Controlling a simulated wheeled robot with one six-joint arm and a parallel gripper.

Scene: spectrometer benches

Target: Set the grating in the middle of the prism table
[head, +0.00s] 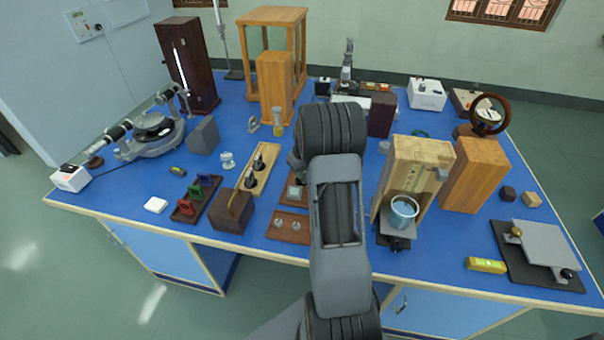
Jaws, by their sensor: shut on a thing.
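The spectrometer (150,137) stands at the left of the blue bench, with a round dark prism table (153,125) at its middle. I see nothing clearly standing on the prism table, but it is small in this view. A dark wooden rack (186,216) to its front right holds small red, green and blue framed pieces (203,181). I cannot tell whether any of these is a grating, and I cannot make out the grating elsewhere. My arm rises through the middle of the picture, and its own links hide my gripper and anything in it.
A grey block (203,135) stands close right of the spectrometer. A tall dark lamp housing (187,65) stands behind it. A wooden box (232,211), a light wooden stand (251,176) and a beaker (403,212) flank my arm.

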